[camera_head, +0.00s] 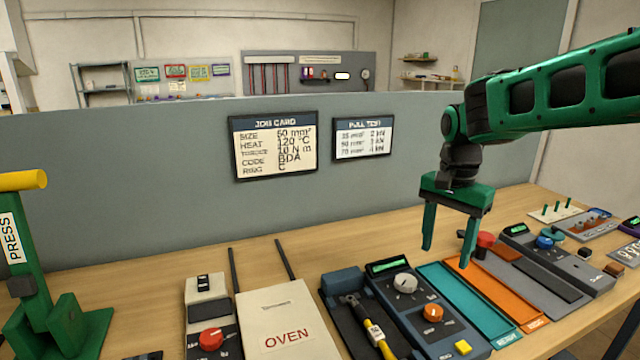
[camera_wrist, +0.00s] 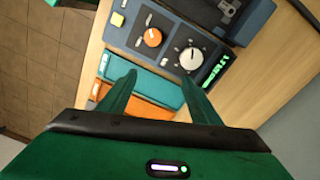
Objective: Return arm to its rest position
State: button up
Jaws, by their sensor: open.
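My green arm (camera_head: 560,95) reaches in from the right in the head view. My gripper (camera_head: 448,252) hangs fingers-down above the bench, over the teal tray (camera_head: 453,277) and the orange tray (camera_head: 487,287). Its two fingers are spread apart with nothing between them. In the wrist view the gripper (camera_wrist: 160,85) is also open and empty, with the teal tray (camera_wrist: 150,88) and a dial panel (camera_wrist: 165,35) beyond the fingertips.
The wooden bench (camera_head: 150,290) holds a green press (camera_head: 60,310), an oven (camera_head: 280,320), a blue dial unit (camera_head: 405,285) and a red knob (camera_head: 485,239). A grey partition (camera_head: 130,190) with a job card (camera_head: 275,145) stands behind. Space above the bench is free.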

jog(key=s+d+f+n, duration=0.1)
jog(key=s+d, duration=0.3)
jog(key=s, duration=0.5)
jog(key=s+d+f+n, duration=0.1)
jog(key=s+d+f, duration=0.2)
jog(key=s, duration=0.6)
jog(key=s+d+f+n, duration=0.2)
jog(key=s+d, duration=0.3)
jog(key=s, duration=0.4)
jog(key=shift+f+y, duration=0.3)
jog(key=shift+f, duration=0.05)
jog(key=shift+w+f, duration=0.25)
jog(key=shift+w, duration=0.3)
